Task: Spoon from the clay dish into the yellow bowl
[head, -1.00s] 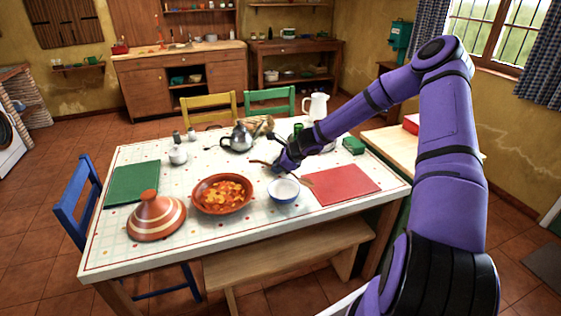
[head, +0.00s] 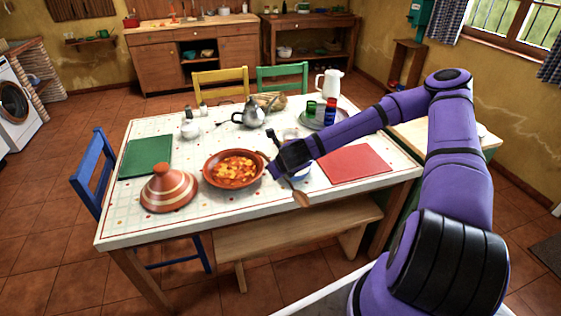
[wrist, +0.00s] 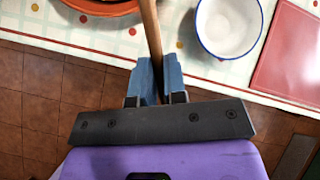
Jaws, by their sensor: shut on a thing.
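My gripper (head: 277,172) is shut on a wooden spoon (head: 300,199), whose broad end hangs near the table's front edge. In the wrist view my gripper (wrist: 158,68) has the spoon's handle (wrist: 150,28) between its blue fingers. The clay dish (head: 209,175) holds an orange and yellow stew and stands just left of the gripper. Its rim (wrist: 104,18) shows at the top of the wrist view. A white bowl with a blue outside (head: 302,174) is partly hidden behind the gripper; its empty inside (wrist: 228,25) shows in the wrist view. I see no clearly yellow bowl.
A striped tagine lid (head: 168,189) and a green mat (head: 146,157) lie at the left. A red mat (head: 354,163) is on the right. A teapot (head: 252,116), a tray with cups (head: 318,121) and a white jug (head: 329,84) stand at the back. A bench (head: 290,232) runs along the front.

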